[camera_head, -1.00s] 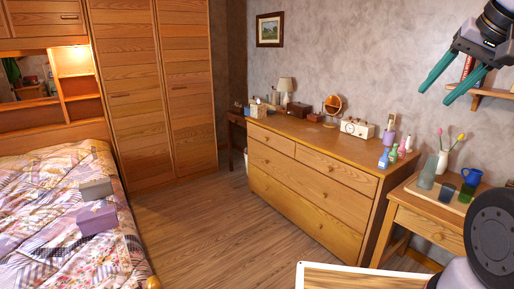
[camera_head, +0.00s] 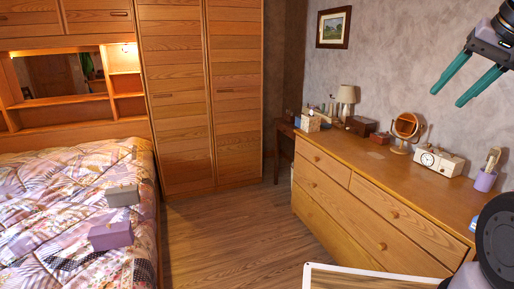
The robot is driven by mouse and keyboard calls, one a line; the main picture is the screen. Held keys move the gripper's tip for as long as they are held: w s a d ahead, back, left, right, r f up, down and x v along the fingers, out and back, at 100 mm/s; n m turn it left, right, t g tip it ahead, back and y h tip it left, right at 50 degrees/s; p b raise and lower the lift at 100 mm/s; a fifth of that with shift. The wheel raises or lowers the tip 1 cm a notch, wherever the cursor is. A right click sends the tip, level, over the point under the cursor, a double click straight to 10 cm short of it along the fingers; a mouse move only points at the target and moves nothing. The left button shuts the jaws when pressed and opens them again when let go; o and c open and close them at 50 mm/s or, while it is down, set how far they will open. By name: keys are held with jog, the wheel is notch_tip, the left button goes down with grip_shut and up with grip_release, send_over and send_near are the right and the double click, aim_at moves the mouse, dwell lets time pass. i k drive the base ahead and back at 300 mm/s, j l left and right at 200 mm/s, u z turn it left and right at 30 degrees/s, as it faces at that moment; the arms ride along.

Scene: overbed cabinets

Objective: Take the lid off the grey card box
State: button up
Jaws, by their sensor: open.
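A small grey box (camera_head: 123,197) with a lid sits on the patchwork bedspread at the left. A purple box (camera_head: 110,236) sits just in front of it on the bed. Both look closed, though the seams are too small to make out. My gripper (camera_head: 447,92) is at the upper right with two teal fingers apart and nothing between them. It is raised in front of the wall, far from both boxes.
The bed (camera_head: 50,225) fills the left side. A wooden dresser (camera_head: 345,200) along the right wall carries a lamp, a round mirror, a clock radio (camera_head: 438,161) and small boxes. A tall wardrobe (camera_head: 205,100) stands behind. The wooden floor (camera_head: 240,240) between bed and dresser is clear.

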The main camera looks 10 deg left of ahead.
aim_at(121, 191)
jog(key=i+j+u, duration=0.2)
jog(key=i+u, duration=0.2)
jog(key=i, duration=0.25)
jog(key=i+u, duration=0.45)
jog(key=i, duration=0.15)
jog(key=i+l+u, duration=0.25)
jog(key=i+u, duration=0.15)
jog(key=i, duration=0.25)
jog(key=i+l+u, duration=0.1)
jog(key=i+u, duration=0.4)
jog(key=i+l+u, duration=0.3)
jog(key=u, duration=0.15)
jog(key=i+l+u, duration=0.7)
jog(key=l+u, duration=0.3)
jog(key=i+l+u, duration=0.15)
jog(key=l, duration=0.2)
jog(key=i+l+u, duration=0.2)
jog(key=l, duration=0.2)
jog(key=k, duration=0.1)
